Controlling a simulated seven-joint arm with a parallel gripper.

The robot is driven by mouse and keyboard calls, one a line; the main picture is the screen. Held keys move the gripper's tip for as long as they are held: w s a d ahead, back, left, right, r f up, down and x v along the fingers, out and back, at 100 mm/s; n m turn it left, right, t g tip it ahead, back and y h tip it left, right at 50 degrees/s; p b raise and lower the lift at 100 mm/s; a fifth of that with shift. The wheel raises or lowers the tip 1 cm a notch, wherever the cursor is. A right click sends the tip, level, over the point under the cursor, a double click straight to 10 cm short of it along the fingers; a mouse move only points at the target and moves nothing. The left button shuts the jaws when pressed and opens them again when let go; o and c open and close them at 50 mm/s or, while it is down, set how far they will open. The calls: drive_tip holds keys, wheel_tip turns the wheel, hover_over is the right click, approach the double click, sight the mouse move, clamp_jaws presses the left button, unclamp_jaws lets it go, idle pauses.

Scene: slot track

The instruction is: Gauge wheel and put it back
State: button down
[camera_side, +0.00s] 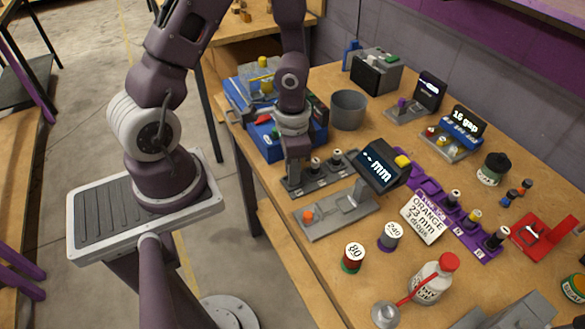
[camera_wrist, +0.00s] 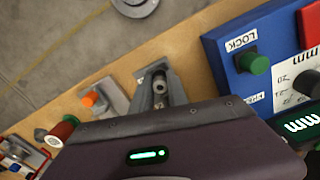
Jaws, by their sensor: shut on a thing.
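My gripper (camera_side: 296,178) points down at the left end of a dark grey rack (camera_side: 325,175), with its fingers shut. In the wrist view the grey fingers (camera_wrist: 160,88) close around a small grey round part (camera_wrist: 160,82), apparently the wheel. In the side view the wheel is hidden by the fingers, and I cannot tell whether it is seated or lifted. Two black pieces with pale tops (camera_side: 315,164) stand in the rack to the right. The grey gauge (camera_side: 340,214) with an orange knob lies in front, its dark display (camera_side: 382,165) reading "-- mm".
A purple track (camera_side: 470,228) with several pieces runs along the right. A card (camera_side: 423,217) reads "ORANGE 23 mm 3 drops". Spools (camera_side: 353,258), a red-capped bottle (camera_side: 433,283) and a grey cup (camera_side: 348,110) stand around. A blue box (camera_side: 270,150) is close behind my gripper.

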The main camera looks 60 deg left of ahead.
drive_tip(key=shift+f, duration=0.1)
drive_tip(key=c, duration=1.3)
unclamp_jaws()
wheel_tip(320, 180, up, 12)
drive_tip(key=s+d+r+n+t, duration=0.1)
drive_tip(key=s+d+r+t, duration=0.1)
drive_tip(key=s+r, duration=0.3)
drive_tip(key=s+d+r+n+t, duration=0.2)
drive_tip(key=s+r, duration=0.3)
drive_tip(key=r, duration=0.5)
drive_tip(key=shift+d+t, duration=0.6)
drive_tip(key=shift+t, duration=0.2)
